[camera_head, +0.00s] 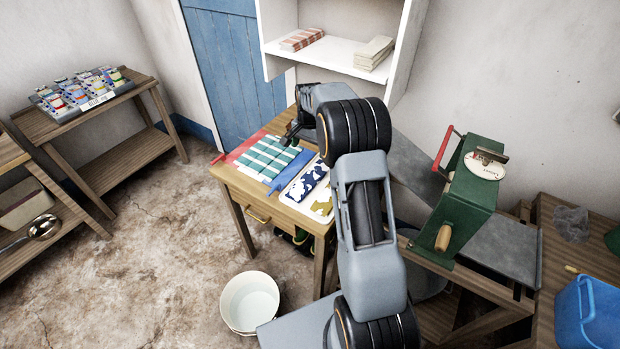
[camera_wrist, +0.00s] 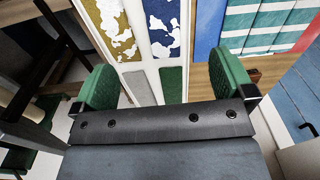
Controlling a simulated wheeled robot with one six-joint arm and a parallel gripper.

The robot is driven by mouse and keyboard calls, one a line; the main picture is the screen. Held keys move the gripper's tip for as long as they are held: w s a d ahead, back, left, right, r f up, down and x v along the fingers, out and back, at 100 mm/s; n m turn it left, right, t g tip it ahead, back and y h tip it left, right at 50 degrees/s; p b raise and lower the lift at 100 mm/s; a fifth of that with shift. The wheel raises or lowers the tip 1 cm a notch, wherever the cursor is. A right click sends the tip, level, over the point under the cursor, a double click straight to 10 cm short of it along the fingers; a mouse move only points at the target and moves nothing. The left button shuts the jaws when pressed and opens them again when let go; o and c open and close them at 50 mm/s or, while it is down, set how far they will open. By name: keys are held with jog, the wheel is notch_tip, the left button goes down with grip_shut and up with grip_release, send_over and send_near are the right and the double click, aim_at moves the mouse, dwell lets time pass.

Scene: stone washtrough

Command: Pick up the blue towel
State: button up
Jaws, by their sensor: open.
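The blue towel (camera_head: 293,173) lies flat on the small wooden table, between a teal-and-white checked cloth (camera_head: 266,160) and a white tray with patterned panels (camera_head: 322,213). In the wrist view the blue towel (camera_wrist: 207,28) is a narrow strip just beyond my right finger, with the checked cloth (camera_wrist: 262,22) to its right. My gripper (camera_head: 291,137) is above the far part of the table, apart from the towel. In the wrist view my gripper (camera_wrist: 164,84) is open and empty, its green finger pads on either side of the white tray (camera_wrist: 140,72). My arm hides part of the table.
A red cloth (camera_head: 243,148) lies at the table's left edge. A white shelf (camera_head: 330,55) with folded cloths hangs behind. A green cranked machine (camera_head: 463,200) stands to the right, with a blue bin (camera_head: 588,315) further right. A white bucket (camera_head: 250,303) stands on the floor in front.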

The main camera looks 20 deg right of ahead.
jog(key=p, duration=0.1)
send_over(310, 178)
jog(key=shift+m, duration=0.4)
jog(key=f, duration=0.9)
jog(key=shift+w+d+f, duration=0.1)
jog(key=shift+d, duration=0.1)
jog(key=shift+a+f+p, duration=0.15)
jog(key=shift+f+p, duration=1.15)
jog(key=shift+f, duration=1.8)
jog(key=shift+s+f, duration=0.2)
jog(key=shift+f, duration=0.1)
